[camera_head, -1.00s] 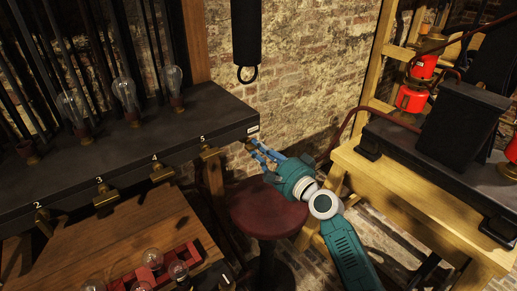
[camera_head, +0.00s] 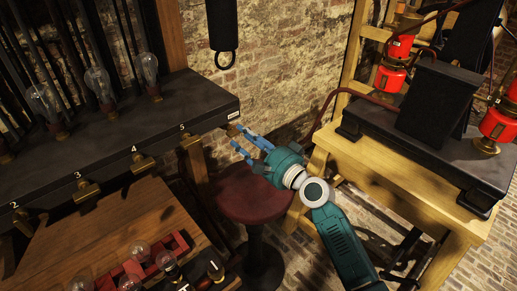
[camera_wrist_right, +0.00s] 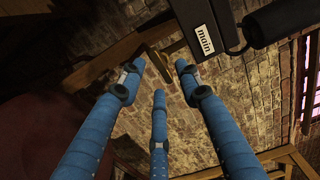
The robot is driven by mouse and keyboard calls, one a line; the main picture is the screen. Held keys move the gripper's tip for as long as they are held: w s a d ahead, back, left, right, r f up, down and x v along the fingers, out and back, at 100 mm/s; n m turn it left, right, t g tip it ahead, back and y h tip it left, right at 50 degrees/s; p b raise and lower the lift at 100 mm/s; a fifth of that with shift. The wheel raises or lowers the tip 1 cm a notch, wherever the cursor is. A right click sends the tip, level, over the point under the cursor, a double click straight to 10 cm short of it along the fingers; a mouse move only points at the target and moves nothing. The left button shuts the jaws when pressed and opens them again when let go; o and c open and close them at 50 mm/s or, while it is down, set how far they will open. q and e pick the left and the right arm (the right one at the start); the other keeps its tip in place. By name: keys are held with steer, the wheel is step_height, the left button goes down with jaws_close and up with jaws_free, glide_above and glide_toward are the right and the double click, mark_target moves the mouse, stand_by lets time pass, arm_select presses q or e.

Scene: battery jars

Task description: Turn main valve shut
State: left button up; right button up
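The main valve shows in the right wrist view as a brass handle (camera_wrist_right: 158,62) just below the black bench edge, beside a white label reading "main" (camera_wrist_right: 205,39). In the head view the label (camera_head: 234,115) sits at the bench's right end, and the valve (camera_head: 232,130) is small and dark below it. My right gripper (camera_head: 238,138) reaches toward that corner from the right. Its blue fingers are spread apart, with the brass handle between and just beyond the two upper fingertips in the wrist view (camera_wrist_right: 160,74). I cannot tell whether any finger touches it. My left gripper is out of view.
Numbered brass valves (camera_head: 143,162) line the front of the black bench (camera_head: 190,95), which carries glass bulbs. A red stool (camera_head: 255,195) stands below my right gripper. A wooden stand (camera_head: 395,175) with a black apparatus is at the right. A black cylinder (camera_wrist_right: 285,20) is near the label.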

steer(key=v, duration=0.9)
steer(key=shift+s+d, duration=0.2)
steer(key=shift+s, duration=0.1)
steer(key=shift+f, duration=0.1)
